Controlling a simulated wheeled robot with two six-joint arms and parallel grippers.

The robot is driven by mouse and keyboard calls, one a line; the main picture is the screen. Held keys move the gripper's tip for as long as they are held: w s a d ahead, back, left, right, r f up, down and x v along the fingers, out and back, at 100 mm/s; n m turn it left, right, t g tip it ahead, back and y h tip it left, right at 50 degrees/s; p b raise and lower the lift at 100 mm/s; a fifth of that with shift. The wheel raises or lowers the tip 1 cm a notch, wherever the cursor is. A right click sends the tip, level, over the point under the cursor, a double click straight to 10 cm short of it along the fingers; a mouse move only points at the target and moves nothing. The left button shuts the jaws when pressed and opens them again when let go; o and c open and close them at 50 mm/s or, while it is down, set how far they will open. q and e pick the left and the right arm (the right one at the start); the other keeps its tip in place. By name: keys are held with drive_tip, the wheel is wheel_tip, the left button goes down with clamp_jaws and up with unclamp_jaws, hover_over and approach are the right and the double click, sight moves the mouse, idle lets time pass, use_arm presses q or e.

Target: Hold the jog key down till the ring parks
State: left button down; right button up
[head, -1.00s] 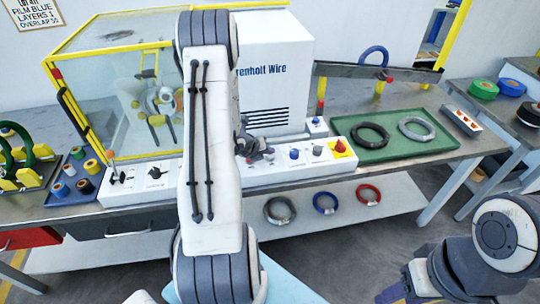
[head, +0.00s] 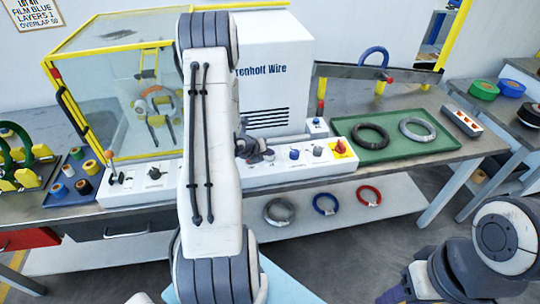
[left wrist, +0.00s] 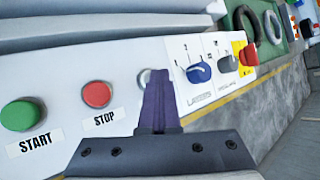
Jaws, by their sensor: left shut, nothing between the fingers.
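My left gripper (head: 262,157) is over the white control panel (left wrist: 25,75), with its fingers shut and empty. In the left wrist view its purple fingertips (left wrist: 158,88) overlap a pale round key (left wrist: 144,77) to the right of the red STOP button (left wrist: 97,94). The fingers hide most of this key and its label; I cannot tell whether it is pressed. The green START button (left wrist: 21,115) is at the far left. In the head view the wrapping ring (head: 160,102), with orange and white parts, shows blurrily behind the clear guard.
A green tray (head: 385,155) holds dark and grey coils. Spools (head: 80,153) stand left of the panel. Several rings lie on the lower shelf.

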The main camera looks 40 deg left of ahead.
sight(268, 158)
use_arm(q)
drive_tip(key=shift+r+p, duration=0.6)
drive_tip(key=shift+r, duration=0.3)
drive_tip(key=shift+r, duration=0.1)
wheel_tip(268, 158, up, 5)
drive_tip(key=p, duration=0.3)
drive_tip(key=shift+p, duration=0.35)
